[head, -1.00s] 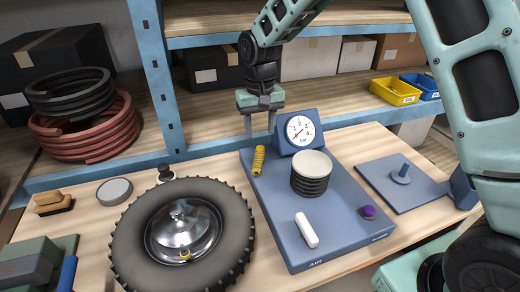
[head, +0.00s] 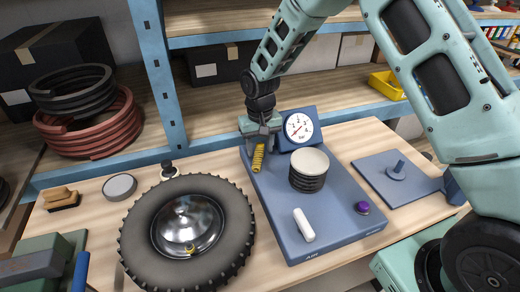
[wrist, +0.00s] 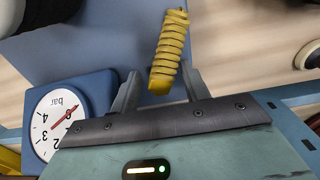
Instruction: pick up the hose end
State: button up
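The hose end (head: 258,158) is a yellow, ribbed piece standing at the back left of the blue air station base (head: 330,222). In the wrist view the hose end (wrist: 168,50) shows between the two fingers, with a visible gap to each. My gripper (head: 260,146) is lowered over it from above and behind. In the wrist view my gripper (wrist: 160,88) is open, its fingers on either side of the hose end's near part.
A pressure gauge (head: 299,127) stands close right of my gripper. A black bellows with a pale top (head: 309,170) is in front. A tyred wheel (head: 135,232) lies to the left. A blue shelf post (head: 158,75) rises behind. A blue plate with a peg (head: 380,184) lies right.

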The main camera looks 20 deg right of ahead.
aim_at(260, 144)
grip_shut()
notch_tip(260, 144, up, 10)
jog(key=b, duration=0.3)
